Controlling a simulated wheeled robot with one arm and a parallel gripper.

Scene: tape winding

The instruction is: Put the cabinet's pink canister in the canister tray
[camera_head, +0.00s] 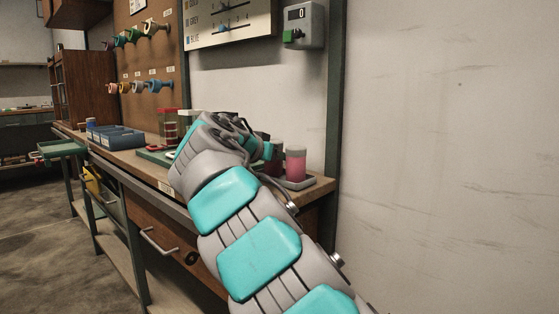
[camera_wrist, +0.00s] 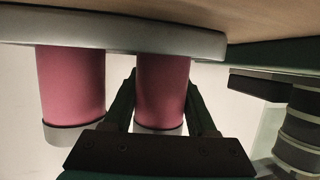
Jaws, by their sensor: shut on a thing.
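Two pink canisters with pale caps show in the wrist view, where the picture is upside down. One pink canister (camera_wrist: 162,88) is between my gripper's (camera_wrist: 162,80) two dark fingers, which are shut on it. The other pink canister (camera_wrist: 70,85) stands beside it, apart from the fingers. Both are at the grey canister tray (camera_wrist: 120,35), whose rim hides their lower ends; I cannot tell whether the held one touches the tray floor. In the head view one pink canister (camera_head: 295,166) stands on the tray (camera_head: 301,184) at the bench's right end; my arm partly hides the other.
The wooden cabinet (camera_head: 84,85) stands at the bench's far left end. Blue bins (camera_head: 115,136) and red-lidded jars (camera_head: 168,122) sit along the bench. Tape rolls hang on the pegboard (camera_head: 140,60) behind. A counter box (camera_head: 303,25) is on the wall above the tray.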

